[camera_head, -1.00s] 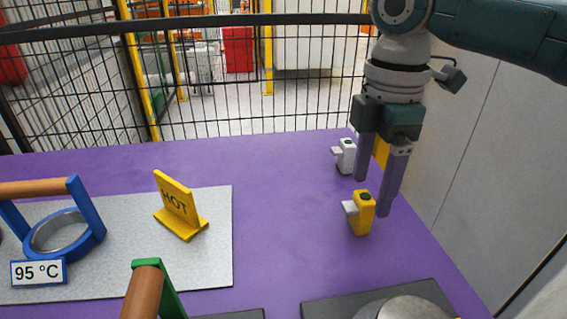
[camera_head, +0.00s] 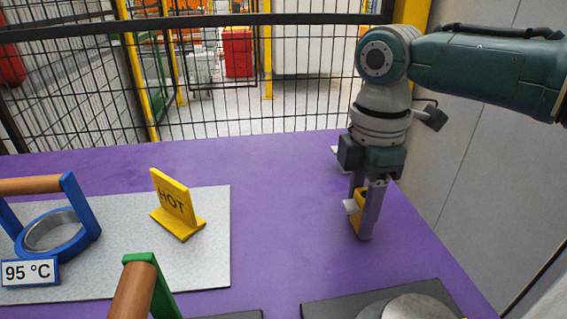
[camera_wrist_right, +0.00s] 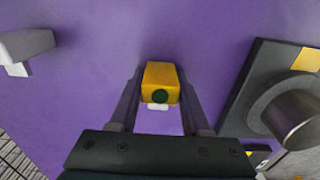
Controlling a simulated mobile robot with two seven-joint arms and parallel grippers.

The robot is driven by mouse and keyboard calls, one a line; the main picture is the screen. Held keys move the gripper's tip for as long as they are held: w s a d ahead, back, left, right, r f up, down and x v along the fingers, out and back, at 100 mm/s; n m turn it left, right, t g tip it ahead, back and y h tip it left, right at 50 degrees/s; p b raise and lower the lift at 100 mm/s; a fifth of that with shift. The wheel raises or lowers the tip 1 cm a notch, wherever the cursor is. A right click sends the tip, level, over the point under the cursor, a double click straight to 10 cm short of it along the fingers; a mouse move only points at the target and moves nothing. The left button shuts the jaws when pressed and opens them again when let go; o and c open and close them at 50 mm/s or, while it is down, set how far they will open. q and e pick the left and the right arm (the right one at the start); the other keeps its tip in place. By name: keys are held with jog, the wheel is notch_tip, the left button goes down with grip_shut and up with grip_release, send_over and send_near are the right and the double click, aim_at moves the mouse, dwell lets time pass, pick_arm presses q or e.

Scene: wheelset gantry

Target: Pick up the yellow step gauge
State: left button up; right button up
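The yellow step gauge (camera_head: 359,203) stands upright on the purple table, with a pale step on its left side and a dark round mark on top. My right gripper (camera_head: 365,225) points down over it, fingers lowered on either side; one finger hides part of the gauge. In the right wrist view the gauge (camera_wrist_right: 160,78) is between the two fingers of my right gripper (camera_wrist_right: 160,85), with narrow gaps beside it, so the gripper looks open. My left gripper is not in view.
A white gauge (camera_head: 338,152) stands just behind, mostly hidden by my gripper. A dark plate (camera_head: 325,309) with a metal cylinder (camera_head: 415,308) is at the front right. The yellow HOT sign (camera_head: 174,203) stands on a grey mat (camera_head: 215,260) at left. The table between is clear.

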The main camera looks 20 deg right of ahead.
grip_shut()
jog(key=shift+r, duration=0.15)
